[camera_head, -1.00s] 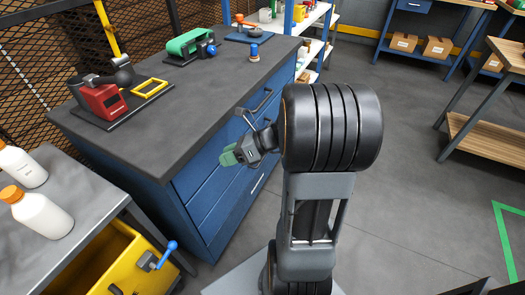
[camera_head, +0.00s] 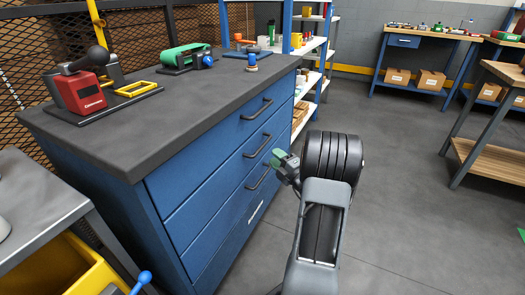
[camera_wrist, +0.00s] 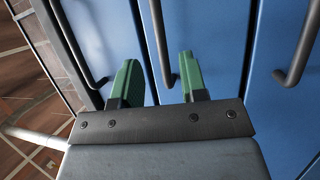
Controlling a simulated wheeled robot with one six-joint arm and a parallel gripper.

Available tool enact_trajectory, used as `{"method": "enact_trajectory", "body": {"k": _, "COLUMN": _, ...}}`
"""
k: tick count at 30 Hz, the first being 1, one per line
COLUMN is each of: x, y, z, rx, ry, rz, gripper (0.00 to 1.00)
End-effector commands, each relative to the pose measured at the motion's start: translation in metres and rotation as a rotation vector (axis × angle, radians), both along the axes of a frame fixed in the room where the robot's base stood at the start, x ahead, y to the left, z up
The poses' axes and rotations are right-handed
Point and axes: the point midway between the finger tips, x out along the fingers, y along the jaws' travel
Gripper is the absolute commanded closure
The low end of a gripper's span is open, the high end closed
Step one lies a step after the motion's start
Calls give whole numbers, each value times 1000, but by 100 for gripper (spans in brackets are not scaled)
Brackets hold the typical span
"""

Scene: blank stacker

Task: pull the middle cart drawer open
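The blue cart (camera_head: 185,215) stands at left in the head view, its drawers closed flush. Three dark bar handles show one above another: upper (camera_head: 257,108), middle (camera_head: 257,146) and lower (camera_head: 258,178). My gripper (camera_head: 277,157) has green fingertips and is at the right of the drawer fronts, near the handles. In the wrist view my gripper (camera_wrist: 161,80) is open, with the central of three visible handles (camera_wrist: 158,40) running between its fingers. Neither finger clearly touches that handle. The other handles lie to the left (camera_wrist: 72,45) and right (camera_wrist: 302,45).
The cart's dark top (camera_head: 175,110) holds a red vise (camera_head: 82,92) and a green machine (camera_head: 185,57). A grey table (camera_head: 35,205) with a yellow bin (camera_head: 65,270) stands at lower left. The floor (camera_head: 410,190) to the right is clear.

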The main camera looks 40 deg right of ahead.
Motion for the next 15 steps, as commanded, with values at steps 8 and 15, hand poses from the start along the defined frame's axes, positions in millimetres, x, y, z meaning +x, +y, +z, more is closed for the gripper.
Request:
{"method": "enact_trajectory", "body": {"k": 8, "x": 48, "y": 6, "z": 7, "rx": -4, "ry": -2, "rz": 4, "gripper": 61}}
{"method": "enact_trajectory", "body": {"k": 15, "x": 71, "y": 7, "z": 12, "rx": -2, "ry": 0, "rz": 3, "gripper": 61}}
